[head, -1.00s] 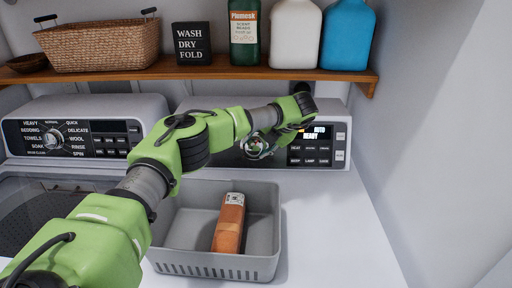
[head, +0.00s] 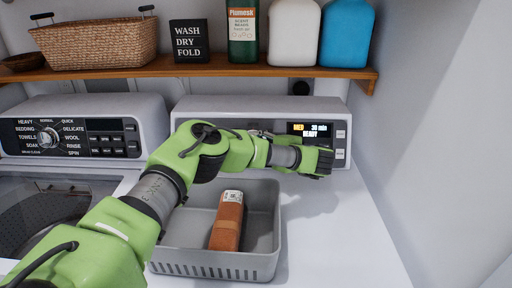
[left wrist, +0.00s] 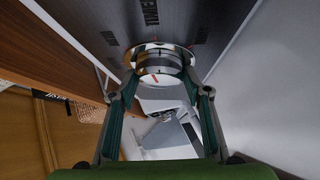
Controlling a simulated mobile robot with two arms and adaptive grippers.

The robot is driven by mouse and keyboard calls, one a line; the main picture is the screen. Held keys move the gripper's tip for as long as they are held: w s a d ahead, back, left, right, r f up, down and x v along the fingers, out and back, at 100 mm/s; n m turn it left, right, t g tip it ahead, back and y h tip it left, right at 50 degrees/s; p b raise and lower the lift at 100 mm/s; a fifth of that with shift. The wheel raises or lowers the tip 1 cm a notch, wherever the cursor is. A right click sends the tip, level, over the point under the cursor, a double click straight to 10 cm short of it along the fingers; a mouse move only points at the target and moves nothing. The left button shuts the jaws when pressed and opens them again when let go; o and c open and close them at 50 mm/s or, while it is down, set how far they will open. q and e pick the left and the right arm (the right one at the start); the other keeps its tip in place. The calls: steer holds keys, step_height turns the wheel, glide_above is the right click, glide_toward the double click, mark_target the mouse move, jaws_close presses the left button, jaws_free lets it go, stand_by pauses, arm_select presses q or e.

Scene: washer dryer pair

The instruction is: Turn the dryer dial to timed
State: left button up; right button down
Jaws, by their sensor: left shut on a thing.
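The dryer's control panel (head: 225,112) stands at the back right in the head view. Its display (head: 311,129) shows orange letters that read "MED", perhaps cut off by my arm, with "30 min" and "READY". The dryer dial (left wrist: 160,63) is a round silver knob with a red mark, in the upper middle of the left wrist view. My left gripper (left wrist: 160,94) is shut on the dial, one finger on each side. In the head view my left arm crosses in front of the panel and hides most of the dial. My right gripper is not in view.
A grey bin (head: 265,220) with an orange-brown bottle (head: 227,222) sits on the dryer top below my arm. The washer panel (head: 90,110) is to the left. A wooden shelf (head: 200,72) with a basket and bottles runs above. A wall (head: 430,130) closes the right side.

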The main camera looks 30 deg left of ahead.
arm_select(q)
steer(key=shift+m+t+y, duration=0.4)
steer(key=shift+m+t, duration=0.1)
steer(key=shift+m, duration=0.4)
steer(key=shift+f, duration=0.1)
steer(key=o, duration=1.1)
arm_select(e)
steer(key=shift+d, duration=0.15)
arm_select(q)
steer(key=shift+d, duration=0.1)
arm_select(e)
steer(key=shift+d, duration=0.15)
arm_select(q)
steer(key=v, duration=1.2)
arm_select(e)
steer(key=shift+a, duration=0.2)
arm_select(q)
steer(key=shift+s, duration=0.1)
